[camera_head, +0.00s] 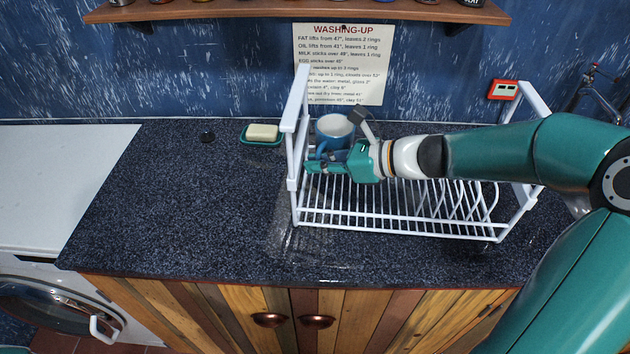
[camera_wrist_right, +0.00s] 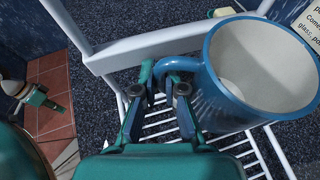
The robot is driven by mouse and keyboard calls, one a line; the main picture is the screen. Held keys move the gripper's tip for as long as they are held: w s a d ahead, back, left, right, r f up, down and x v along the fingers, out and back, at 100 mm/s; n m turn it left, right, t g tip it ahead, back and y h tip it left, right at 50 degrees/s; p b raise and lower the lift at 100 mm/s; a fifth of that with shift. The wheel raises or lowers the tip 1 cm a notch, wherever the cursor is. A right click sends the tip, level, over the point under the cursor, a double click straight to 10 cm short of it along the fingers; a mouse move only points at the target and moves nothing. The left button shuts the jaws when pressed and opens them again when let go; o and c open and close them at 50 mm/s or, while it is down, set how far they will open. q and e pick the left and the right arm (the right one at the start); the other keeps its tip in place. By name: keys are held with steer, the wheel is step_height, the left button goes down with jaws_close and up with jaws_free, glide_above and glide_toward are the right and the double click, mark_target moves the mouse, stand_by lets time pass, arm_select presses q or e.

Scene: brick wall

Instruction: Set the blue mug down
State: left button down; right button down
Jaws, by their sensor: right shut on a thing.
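The blue mug (camera_head: 330,145) has a pale inside and looks upright, mouth up, at the left end of the white dish rack (camera_head: 400,232). My right gripper (camera_head: 326,163) is shut on the mug's handle. The right wrist view shows the mug (camera_wrist_right: 222,98) large, with the fingers (camera_wrist_right: 163,88) at its handle and rack bars below. I cannot tell whether the mug's base touches the bars. My left gripper is out of the head view. A teal and white arm part, seemingly my left gripper (camera_wrist_right: 38,97), shows small in the right wrist view; its fingers are unclear.
The rack's tall left end frame (camera_head: 292,130) stands close beside the mug. A soap bar (camera_head: 263,132) lies in a green dish left of the rack. The dark worktop (camera_head: 190,210) is mostly clear on the left. A washing-up notice (camera_head: 343,65) hangs behind.

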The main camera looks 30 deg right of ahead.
steer(key=shift+w+d+f+b, duration=0.2)
steer(key=shift+w+f+b, duration=0.1)
steer(key=shift+f, duration=0.35)
steer(key=shift+s+f+b, duration=0.1)
steer(key=shift+f+b, duration=0.4)
steer(key=shift+f, duration=2.35)
steer(key=shift+f, duration=0.15)
steer(key=c, duration=1.2)
jaws_free()
steer(key=shift+c, duration=0.2)
